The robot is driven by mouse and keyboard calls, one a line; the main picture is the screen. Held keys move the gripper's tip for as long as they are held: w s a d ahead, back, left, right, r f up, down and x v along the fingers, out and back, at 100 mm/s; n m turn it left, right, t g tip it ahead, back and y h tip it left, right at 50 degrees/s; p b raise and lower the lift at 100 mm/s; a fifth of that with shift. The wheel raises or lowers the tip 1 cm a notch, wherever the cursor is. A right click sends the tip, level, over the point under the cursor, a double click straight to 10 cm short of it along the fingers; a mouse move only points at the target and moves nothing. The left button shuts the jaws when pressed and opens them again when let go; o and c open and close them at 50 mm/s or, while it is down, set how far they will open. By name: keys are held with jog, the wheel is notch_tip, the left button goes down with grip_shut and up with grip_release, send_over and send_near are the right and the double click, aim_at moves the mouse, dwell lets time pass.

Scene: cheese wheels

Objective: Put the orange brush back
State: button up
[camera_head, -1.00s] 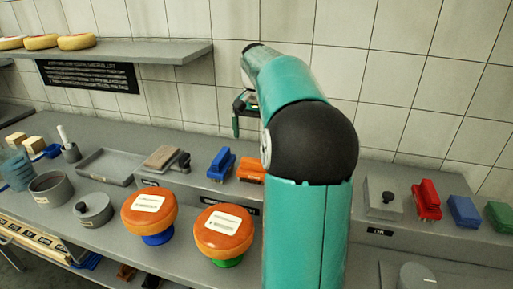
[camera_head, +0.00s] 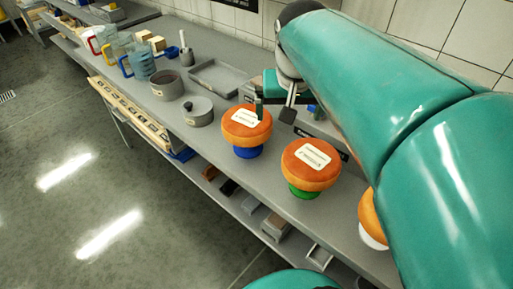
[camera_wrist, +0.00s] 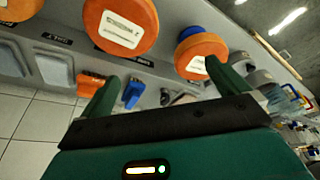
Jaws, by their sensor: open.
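The orange brush (camera_wrist: 90,84) shows in the wrist view, on the raised grey ledge beside a blue brush (camera_wrist: 133,92); my finger partly covers it. In the head view my arm hides it. My gripper (camera_head: 273,108) is open and empty, above the counter near the left cheese wheel (camera_head: 246,126). In the wrist view the two green fingers of my gripper (camera_wrist: 165,88) are spread wide, with the orange brush close by the left finger.
Orange cheese wheels stand on coloured bases along the counter (camera_head: 222,148), one at the middle (camera_head: 311,165) and one at right (camera_head: 368,217). A grey pot (camera_head: 198,111), a tray (camera_head: 215,64) and jugs stand to the left. Tiled wall behind.

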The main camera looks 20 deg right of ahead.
jog(key=s+a+f+n+t+y, duration=0.1)
jog(key=s+a+f+n+t, duration=0.1)
jog(key=s+a+f+n, duration=0.2)
jog(key=s+a+f, duration=0.2)
jog(key=s+a, duration=0.2)
jog(key=shift+s+a+f, duration=0.15)
jog(key=shift+a, duration=0.05)
dwell(0.8)
